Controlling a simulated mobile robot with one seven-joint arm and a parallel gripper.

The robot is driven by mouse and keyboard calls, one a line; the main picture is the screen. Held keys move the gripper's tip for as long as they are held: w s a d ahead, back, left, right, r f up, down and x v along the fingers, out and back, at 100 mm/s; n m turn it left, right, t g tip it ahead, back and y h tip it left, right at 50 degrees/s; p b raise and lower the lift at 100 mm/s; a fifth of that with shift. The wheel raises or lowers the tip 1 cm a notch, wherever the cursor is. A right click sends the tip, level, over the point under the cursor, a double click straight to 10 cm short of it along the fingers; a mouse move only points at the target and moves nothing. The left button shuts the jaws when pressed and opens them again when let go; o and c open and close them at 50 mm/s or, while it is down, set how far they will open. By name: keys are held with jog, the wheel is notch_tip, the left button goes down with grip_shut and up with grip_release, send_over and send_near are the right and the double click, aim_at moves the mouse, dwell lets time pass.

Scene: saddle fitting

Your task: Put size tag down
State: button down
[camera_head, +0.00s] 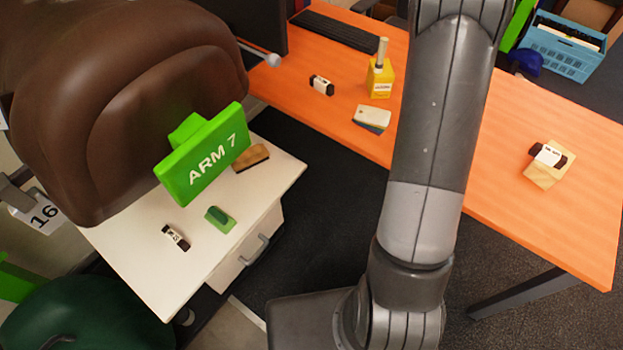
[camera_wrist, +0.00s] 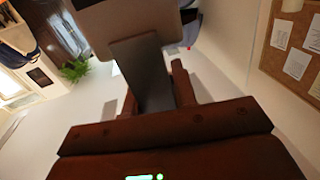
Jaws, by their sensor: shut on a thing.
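A white size tag (camera_head: 44,213) marked 16 shows at the left edge of the head view, below the brown saddle (camera_head: 130,90). My gripper (camera_head: 20,196) shows only in part there, as grey pieces at the tag's upper edge, shut on it. The saddle hides the rest of the gripper. The tag is tilted, and I cannot tell whether it touches anything else. In the wrist view a brown leather surface (camera_wrist: 170,140) fills the bottom, and I cannot make out the tag there.
A green ARM 7 sign (camera_head: 203,157) stands before the saddle, above a white cabinet (camera_head: 150,275). A green block (camera_head: 220,219), a brown brush (camera_head: 252,157) and a small black-and-white item (camera_head: 175,237) lie on the cabinet. An orange desk (camera_head: 560,220) holds a yellow bottle (camera_head: 380,80).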

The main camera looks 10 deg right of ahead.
jog(key=w+a+f+n+t+y, duration=0.1)
jog(key=w+a+f+n+y, duration=0.2)
jog(key=a, duration=1)
jog(key=w+a+f+n+t+y, duration=0.1)
jog(key=a+f+n+y, duration=0.4)
jog(key=a, duration=0.9)
jog(key=w+a+f+n+t+y, duration=0.1)
jog(key=w+a+f+y, duration=0.3)
jog(key=a, duration=0.9)
jog(key=s+a+n+g+y, duration=0.2)
jog(key=s+a+y, duration=0.15)
jog(key=a, duration=0.55)
jog(key=s+a+n+g+y, duration=0.1)
jog(key=s+a+n+y, duration=0.25)
jog(key=a, duration=0.55)
jog(key=s+a+n+g+y, duration=0.2)
jog(key=s+a+y, duration=0.15)
jog(key=a, duration=0.55)
jog(key=s+a+f, duration=0.1)
jog(key=a+f, duration=1)
jog(key=shift+y, duration=0.35)
jog(key=c, duration=1.2)
grip_release()
